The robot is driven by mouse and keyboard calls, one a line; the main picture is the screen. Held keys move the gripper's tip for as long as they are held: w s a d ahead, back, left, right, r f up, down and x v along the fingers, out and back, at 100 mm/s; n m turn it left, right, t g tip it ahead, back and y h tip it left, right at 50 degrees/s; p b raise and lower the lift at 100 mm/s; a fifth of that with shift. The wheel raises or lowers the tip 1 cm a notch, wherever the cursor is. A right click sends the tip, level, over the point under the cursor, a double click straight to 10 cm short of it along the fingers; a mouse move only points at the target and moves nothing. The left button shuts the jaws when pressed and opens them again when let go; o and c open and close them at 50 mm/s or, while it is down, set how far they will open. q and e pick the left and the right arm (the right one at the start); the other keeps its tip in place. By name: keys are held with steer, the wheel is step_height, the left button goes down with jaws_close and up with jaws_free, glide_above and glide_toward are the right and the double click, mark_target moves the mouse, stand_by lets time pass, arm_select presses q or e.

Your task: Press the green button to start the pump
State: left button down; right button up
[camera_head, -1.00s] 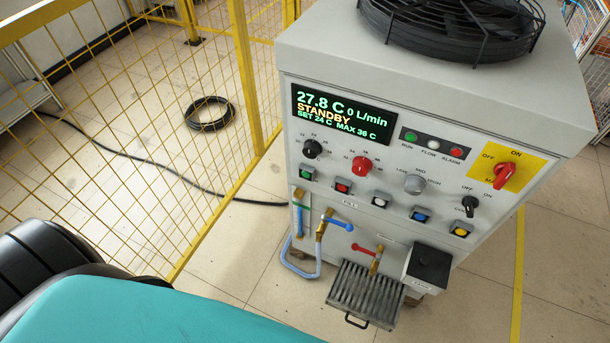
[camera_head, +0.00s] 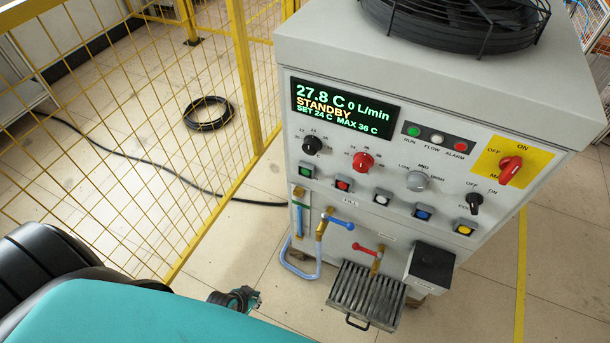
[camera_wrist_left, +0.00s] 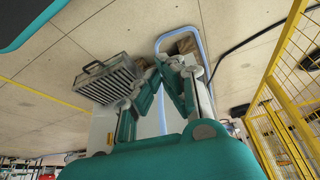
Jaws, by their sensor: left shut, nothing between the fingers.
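The chiller cabinet (camera_head: 400,230) stands right of centre in the head view. The green button (camera_head: 306,170) is a square button at the left end of its button row, below the black knob. The display (camera_head: 342,112) reads STANDBY, 27.8 C and 0 L/min. My left gripper (camera_head: 247,298) shows at the bottom, beyond my teal arm cover, low and left of the cabinet, well apart from the button. In the left wrist view my left gripper (camera_wrist_left: 158,78) is shut and empty; the button cannot be made out there. My right gripper is not in view.
A blue hose (camera_head: 300,272), a blue-handled valve (camera_head: 338,222) and a ridged drip tray (camera_head: 365,293) sit at the cabinet's lower front. A yellow mesh fence (camera_head: 245,85) stands to the left. A black cable (camera_head: 150,160) crosses the floor.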

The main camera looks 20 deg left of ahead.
mark_target(306, 171)
arm_select(q)
steer(key=w+r+m+t+h+b, duration=0.1)
steer(key=w+r+t+h, duration=0.1)
steer(key=w+r, duration=0.7)
steer(key=w+d+r+m+t+h+b, duration=0.1)
steer(key=w+r+t, duration=0.3)
steer(key=w+r, duration=0.6)
step_height(306, 171, up, 6)
steer(key=shift+w+d+r+m+h+b, duration=0.2)
steer(key=shift+w+m+h+b, duration=0.05)
steer(key=shift+m+h+b, duration=0.5)
steer(key=w+b, duration=0.1)
steer(key=w, duration=0.7)
steer(key=shift+w, duration=0.4)
steer(key=shift+w+b, duration=0.2)
steer(key=shift+b, duration=0.2)
